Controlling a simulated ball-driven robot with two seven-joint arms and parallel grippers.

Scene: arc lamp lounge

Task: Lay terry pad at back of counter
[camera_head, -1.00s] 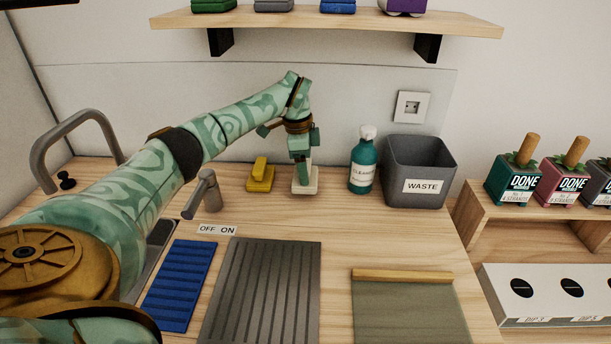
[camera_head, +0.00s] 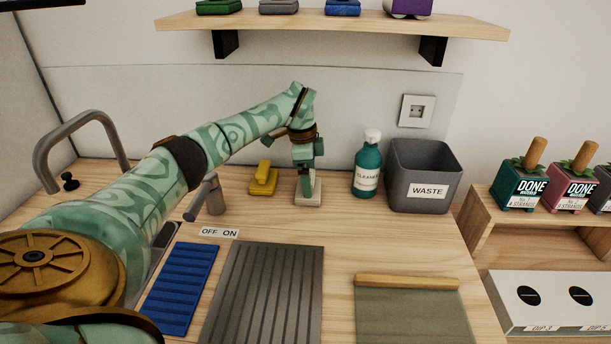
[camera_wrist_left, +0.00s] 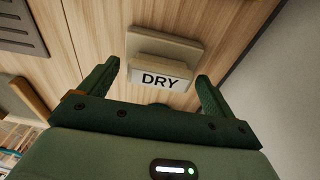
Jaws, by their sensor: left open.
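A pale beige pad with a raised grip (camera_head: 308,199), which fits the terry pad, lies at the back of the counter (camera_head: 334,226). In the left wrist view the pad (camera_wrist_left: 183,47) carries a DRY label on the near side of its grip. My left gripper (camera_head: 306,175) is over the pad and hides part of it in the head view. In the wrist view the left gripper's (camera_wrist_left: 153,88) fingers are spread wide, with the label showing between them and nothing held. Contact with the pad cannot be told. My right gripper is not in view.
A yellow block (camera_head: 263,181) sits left of the pad. A teal cleaner bottle (camera_head: 367,166) and a grey waste bin (camera_head: 421,190) stand to the right. A tap (camera_head: 211,193) is at left. Blue (camera_head: 180,288) and grey ribbed (camera_head: 264,292) mats lie in front.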

